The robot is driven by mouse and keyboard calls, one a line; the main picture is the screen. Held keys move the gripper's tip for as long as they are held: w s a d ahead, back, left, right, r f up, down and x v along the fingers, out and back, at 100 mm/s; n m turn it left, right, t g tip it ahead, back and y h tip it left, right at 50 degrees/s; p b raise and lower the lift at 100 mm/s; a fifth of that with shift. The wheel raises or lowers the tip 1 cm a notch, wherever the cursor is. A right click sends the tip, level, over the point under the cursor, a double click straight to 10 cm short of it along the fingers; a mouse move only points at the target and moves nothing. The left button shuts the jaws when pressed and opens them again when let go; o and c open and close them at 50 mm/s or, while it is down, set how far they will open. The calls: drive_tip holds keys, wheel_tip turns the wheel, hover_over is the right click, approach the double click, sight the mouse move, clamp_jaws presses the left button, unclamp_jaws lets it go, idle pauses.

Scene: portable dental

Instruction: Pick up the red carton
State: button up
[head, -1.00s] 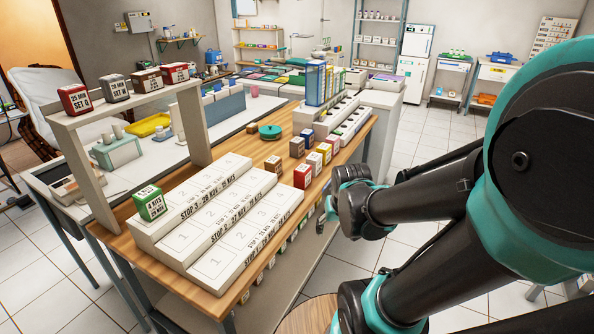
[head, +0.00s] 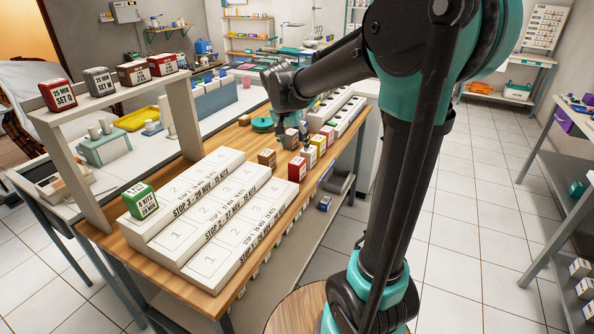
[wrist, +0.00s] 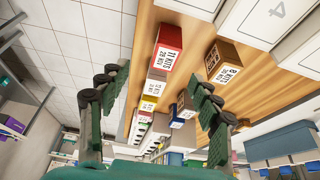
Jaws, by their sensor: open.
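The red carton (head: 297,169) stands on the wooden table beside the right end of the stepped white rack, at the near end of a row of small cartons. In the wrist view the red carton (wrist: 168,44) shows its white label, beyond and between the fingertips. My gripper (wrist: 158,86) is open and empty, with its two green-padded fingers apart. In the head view my gripper hangs over the far part of the table, behind the red carton and apart from it. Its fingers are hard to make out there.
A brown carton (head: 267,158) stands left of the red one, and a white carton (head: 309,155) close behind it. A green carton (head: 139,200) sits on the stepped rack (head: 235,232). More cartons, including a red one (head: 56,94), stand on the raised shelf. Floor right of the table is clear.

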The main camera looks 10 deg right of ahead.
sight(297, 160)
drive_tip(key=shift+m, duration=0.3)
drive_tip(key=x, duration=0.3)
drive_tip(key=w+x, duration=0.1)
drive_tip(key=x, duration=0.3)
drive_tip(key=w+x, duration=0.1)
drive_tip(key=x, duration=0.3)
drive_tip(key=shift+a+r, duration=0.15)
drive_tip(key=shift+a, duration=0.1)
drive_tip(key=shift+x, duration=2.75)
drive_tip(key=shift+s, duration=0.15)
drive_tip(key=shift+c, duration=0.4)
drive_tip(key=c, duration=1.2)
